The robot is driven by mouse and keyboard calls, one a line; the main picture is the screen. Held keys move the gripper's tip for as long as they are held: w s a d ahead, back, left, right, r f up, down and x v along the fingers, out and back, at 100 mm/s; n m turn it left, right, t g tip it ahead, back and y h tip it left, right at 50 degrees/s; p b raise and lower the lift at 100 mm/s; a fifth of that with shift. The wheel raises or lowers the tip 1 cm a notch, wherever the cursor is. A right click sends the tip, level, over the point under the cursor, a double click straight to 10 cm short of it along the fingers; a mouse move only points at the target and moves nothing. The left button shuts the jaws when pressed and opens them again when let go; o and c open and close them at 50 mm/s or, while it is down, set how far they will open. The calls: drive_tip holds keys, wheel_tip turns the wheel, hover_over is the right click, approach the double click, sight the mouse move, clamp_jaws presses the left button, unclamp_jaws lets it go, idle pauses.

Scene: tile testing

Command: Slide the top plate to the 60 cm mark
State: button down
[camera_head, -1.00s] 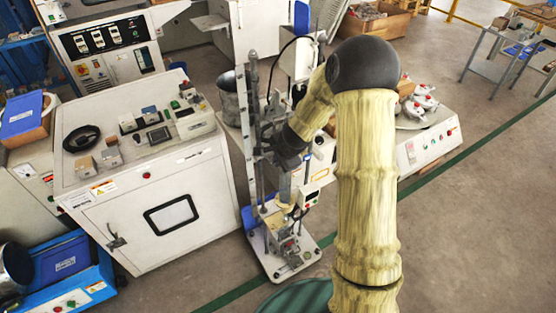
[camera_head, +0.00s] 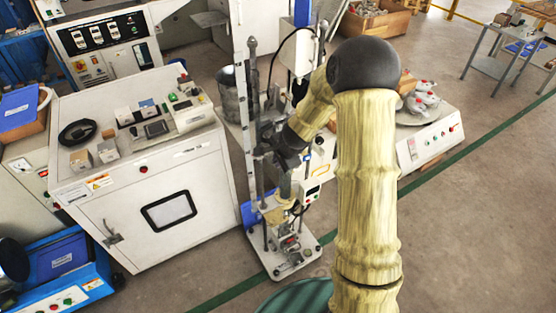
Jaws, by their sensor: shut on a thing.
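The tester (camera_head: 283,262) stands upright on the floor at the middle, with a white base and tall thin posts. A pale upright scale strip (camera_head: 243,120) runs along its left side; its marks are too small to read. My gripper (camera_head: 264,142) reaches in from the right at about mid-height of the posts. It is shut on a dark part between the posts, seemingly the top plate, though the fingers and plate blend together and are partly hidden. Below it, the lower mechanism (camera_head: 290,243) sits on the base.
A white cabinet (camera_head: 205,205) with small instruments on top stands close at left. A white bench (camera_head: 425,145) with red-topped parts is behind my arm at right. A metal bucket (camera_head: 230,92) stands behind the posts. Open floor lies at the lower right.

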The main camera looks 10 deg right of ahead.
drive_tip(key=shift+s+f+b, duration=0.1)
drive_tip(key=shift+f+b, duration=1.75)
drive_tip(key=shift+f, duration=0.55)
drive_tip(key=shift+f+b, duration=1.85)
drive_tip(key=shift+f, duration=0.05)
drive_tip(key=c, duration=1.6)
unclamp_jaws()
drive_tip(key=shift+r, duration=0.25)
drive_tip(key=shift+o, duration=0.2)
drive_tip(key=shift+r, duration=0.1)
drive_tip(key=p+v, duration=0.3)
drive_tip(key=v, duration=0.3)
drive_tip(key=shift+r, duration=0.4)
drive_tip(key=shift+s+d, duration=0.1)
drive_tip(key=shift+s, duration=0.05)
